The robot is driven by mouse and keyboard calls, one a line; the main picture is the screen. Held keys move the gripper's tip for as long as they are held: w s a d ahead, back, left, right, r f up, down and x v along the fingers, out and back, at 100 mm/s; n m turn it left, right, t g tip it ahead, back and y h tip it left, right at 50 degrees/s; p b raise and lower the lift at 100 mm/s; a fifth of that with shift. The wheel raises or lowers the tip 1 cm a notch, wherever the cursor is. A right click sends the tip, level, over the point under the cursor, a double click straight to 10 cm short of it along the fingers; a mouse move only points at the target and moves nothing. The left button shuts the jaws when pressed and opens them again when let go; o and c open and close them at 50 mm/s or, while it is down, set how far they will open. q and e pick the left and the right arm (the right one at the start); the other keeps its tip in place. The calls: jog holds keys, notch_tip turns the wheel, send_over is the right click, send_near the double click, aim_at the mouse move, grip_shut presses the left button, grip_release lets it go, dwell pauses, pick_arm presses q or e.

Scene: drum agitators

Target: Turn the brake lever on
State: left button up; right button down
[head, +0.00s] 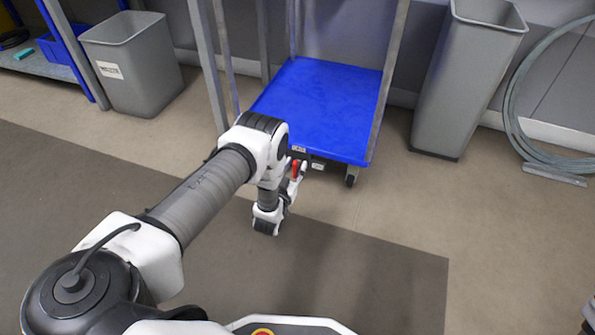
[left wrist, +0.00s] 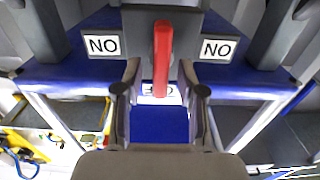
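The red brake lever (left wrist: 162,60) stands upright in the left wrist view, on a dark grey bracket (left wrist: 140,35) at the cart's edge. Its lower end covers part of a white label. White labels reading "NO" in the picture, perhaps "ON" upside down, flank it left (left wrist: 103,44) and right (left wrist: 217,49). My left gripper (left wrist: 161,75) is open, its fingers on either side of the lever with gaps visible; contact cannot be told. In the head view the lever (head: 296,168) shows small beside my left gripper (head: 299,172). My right gripper is not in view.
The cart has a blue deck (head: 325,100), grey posts and a caster (head: 351,179). Grey bins stand left (head: 135,65) and right (head: 465,80) of it. A coiled hose (head: 520,110) is at the far right. The floor in front is clear, with a dark mat (head: 370,280).

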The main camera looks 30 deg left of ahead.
pick_arm(q)
jog(key=shift+w+a, duration=0.1)
jog(key=shift+w, duration=0.1)
grip_shut()
